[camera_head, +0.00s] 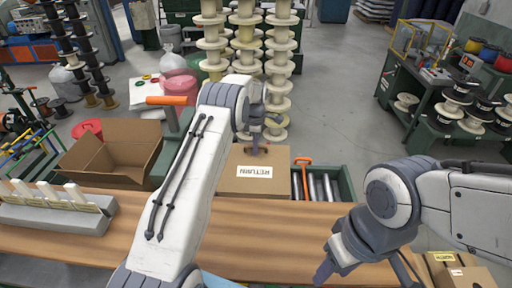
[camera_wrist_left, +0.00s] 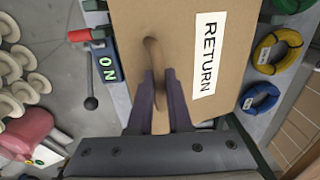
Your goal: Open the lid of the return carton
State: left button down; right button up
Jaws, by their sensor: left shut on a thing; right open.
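The return carton (camera_head: 231,185) is brown cardboard and stands behind the wooden table edge, with a white RETURN label (camera_head: 255,171) on its upper face. The lid looks shut and flat; its edges are hard to make out. In the left wrist view, the carton (camera_wrist_left: 178,20) fills the middle, and a tan strap or tab (camera_wrist_left: 152,50) rises from the lid beside the label. My left gripper (camera_wrist_left: 159,80) is shut on this tab; in the head view the gripper (camera_head: 255,150) is over the carton's back part. My right gripper (camera_head: 322,272) is open and empty over the front of the table.
An open empty carton (camera_head: 100,165) stands to the left. A green bin with rollers (camera_head: 340,185) is right of the return carton. Stacked spools (camera_head: 278,60) stand behind. The middle of the wooden table (camera_head: 270,220) is clear.

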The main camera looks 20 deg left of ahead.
pick_arm(q)
jog(key=shift+s+d+r+p, duration=0.25)
jog(key=shift+s+r+p, duration=0.35)
jog(key=shift+s+r, duration=0.25)
jog(key=shift+s+d+r+p, duration=0.2)
jog(key=shift+s+r+p, duration=0.1)
jog(key=shift+s+r, duration=0.3)
jog(key=shift+s+d+r+p, duration=0.15)
jog(key=shift+s+r+p, duration=0.15)
jog(key=shift+s+r, duration=0.3)
jog(key=shift+w, duration=0.1)
grip_release()
jog(key=shift+r, duration=0.1)
jog(key=shift+w, duration=0.1)
